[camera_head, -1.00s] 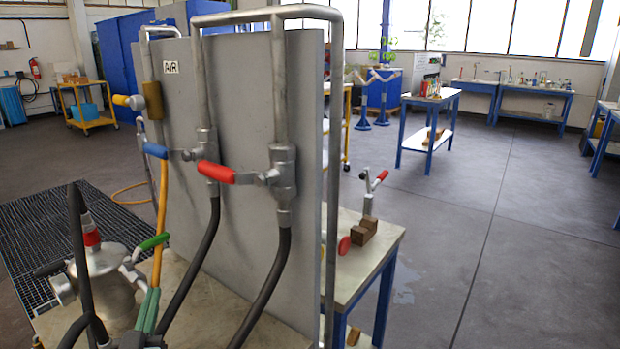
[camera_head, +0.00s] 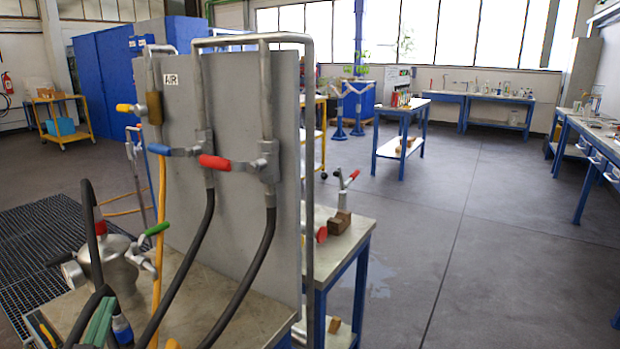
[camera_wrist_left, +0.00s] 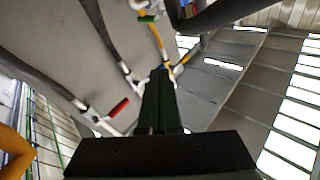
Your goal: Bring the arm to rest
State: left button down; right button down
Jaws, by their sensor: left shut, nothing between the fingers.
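My left gripper (camera_head: 107,306) shows low at the left in the head view, its green fingers together and empty. In the left wrist view the shut fingers (camera_wrist_left: 162,75) are dark and point up the picture. In the head view the gripper appears in front of the silver flanged vessel (camera_head: 122,279), partly covering it; I cannot tell how far apart they are. The vessel has a green-handled valve (camera_head: 157,229) and a black hose with a red band. My right gripper is in neither view.
A grey upright panel (camera_head: 240,120) carries pipes and valves with red (camera_head: 215,162), blue and yellow handles. Black hoses (camera_head: 247,275) and a yellow hose hang before it. A blue-legged table (camera_head: 345,240) stands behind at the right. The floor (camera_head: 480,250) on the right is clear.

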pick_arm(q)
jog(key=a+r+m+h, duration=0.3)
jog(key=r+m, duration=0.3)
jog(key=r, duration=0.1)
jog(key=a+r+m+h, duration=0.3)
jog(key=r+m, duration=0.3)
jog(key=r, duration=0.1)
jog(key=s+d+f+g+y, duration=0.1)
jog(key=s+d+f+g, duration=0.15)
jog(key=f, duration=1.05)
jog(key=s+d+f+g, duration=0.2)
jog(key=f+g, duration=0.2)
jog(key=f, duration=0.9)
jog(key=s+d+f+n+g, duration=0.25)
jog(key=s+f+g, duration=0.35)
jog(key=s+f, duration=1.25)
jog(key=d+f+n+t+h, duration=0.1)
jog(key=d+n, duration=0.6)
jog(key=d, duration=1.2)
notch_tip(320, 180, up, 6)
jog(key=p, duration=0.7)
jog(key=shift+s+d+n, duration=0.15)
jog(key=shift+s+n, duration=0.2)
jog(key=shift+n, duration=0.1)
